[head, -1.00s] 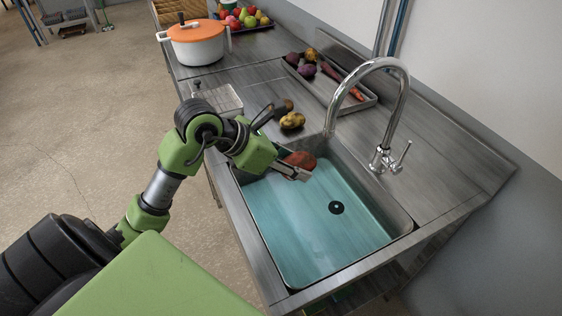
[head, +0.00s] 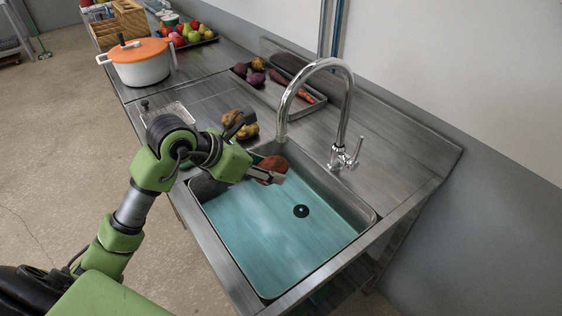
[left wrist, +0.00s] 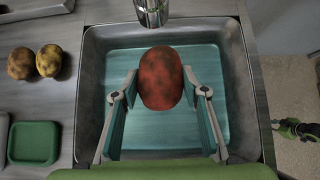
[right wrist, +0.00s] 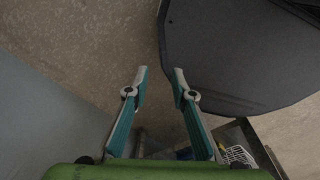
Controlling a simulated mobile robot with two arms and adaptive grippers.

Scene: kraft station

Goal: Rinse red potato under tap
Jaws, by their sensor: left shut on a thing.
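The red potato (head: 272,166) is held by my left gripper (head: 264,176) over the back part of the sink basin. In the left wrist view the potato (left wrist: 160,78) sits between the two fingers of the left gripper (left wrist: 160,90). The chrome tap (head: 345,110) arches over the basin's back edge. Its spout end (left wrist: 151,12) shows just beyond the potato in the left wrist view. I see no clear stream of water from it. The sink (head: 230,257) has a bluish floor and a dark drain (head: 301,211). My right gripper (right wrist: 158,72) is open and empty, away from the sink.
A white pot with an orange lid (head: 140,60) and a fruit tray (head: 208,38) are farther back. A green dish (left wrist: 33,143) is left of the sink.

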